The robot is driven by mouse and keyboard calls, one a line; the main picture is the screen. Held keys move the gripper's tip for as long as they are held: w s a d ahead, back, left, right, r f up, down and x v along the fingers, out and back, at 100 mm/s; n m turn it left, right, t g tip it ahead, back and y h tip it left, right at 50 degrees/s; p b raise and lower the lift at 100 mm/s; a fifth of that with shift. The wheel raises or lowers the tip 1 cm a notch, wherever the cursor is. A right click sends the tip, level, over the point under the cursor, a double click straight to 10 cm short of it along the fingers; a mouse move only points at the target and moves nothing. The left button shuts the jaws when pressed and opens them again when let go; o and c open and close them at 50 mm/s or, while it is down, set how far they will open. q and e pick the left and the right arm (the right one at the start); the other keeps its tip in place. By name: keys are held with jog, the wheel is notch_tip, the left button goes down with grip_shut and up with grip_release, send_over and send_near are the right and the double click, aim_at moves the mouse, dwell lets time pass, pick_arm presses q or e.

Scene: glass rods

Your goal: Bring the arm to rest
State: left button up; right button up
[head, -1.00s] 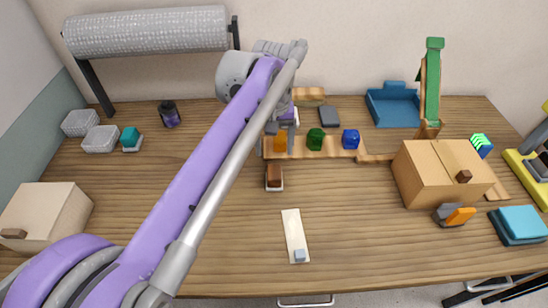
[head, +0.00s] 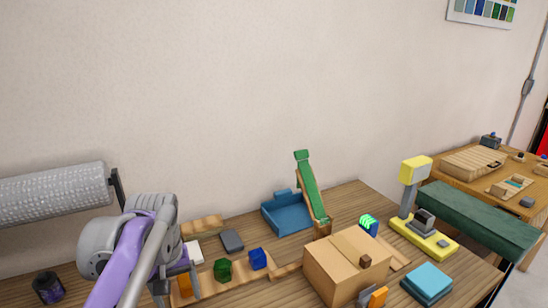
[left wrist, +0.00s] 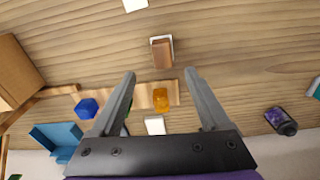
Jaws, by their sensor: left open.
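My left arm comes in at the lower left of the head view, and its left gripper (left wrist: 161,72) shows best in the left wrist view. It is open and empty, with its two fingers spread wide. Between the fingers in that view lies an orange block (left wrist: 161,100) on a wooden strip (left wrist: 174,88); I cannot tell how far above it the gripper is. In the head view the arm partly covers the area around the orange block (head: 184,284). A green block (head: 222,270) and a blue block (head: 258,259) stand to its right. My right gripper is not in view.
A blue tray (head: 268,216) and a green ramp (head: 311,188) stand behind. A cardboard box (head: 335,278) stands at right, with a yellow stand (head: 440,246) beyond it. A wrapped roll (head: 50,192) and a dark jar (head: 47,288) are at left. A brown block (left wrist: 161,53) lies near the gripper.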

pick_arm(q)
jog(key=s+d+f+m+t+p, duration=0.1)
jog(key=s+d+f+p, duration=0.1)
jog(key=s+f, duration=0.1)
jog(key=s+d+f+m+t+p, duration=0.2)
jog(key=s+f, duration=0.1)
jog(key=s, duration=0.3)
jog(key=s+d+f+m+t+p, duration=0.1)
jog(key=s+f+m+p, duration=0.1)
jog(key=s+f, duration=0.1)
jog(key=shift+s+d+f+t, duration=0.1)
jog(key=shift+s+d+t, duration=0.25)
jog(key=shift+s, duration=0.45)
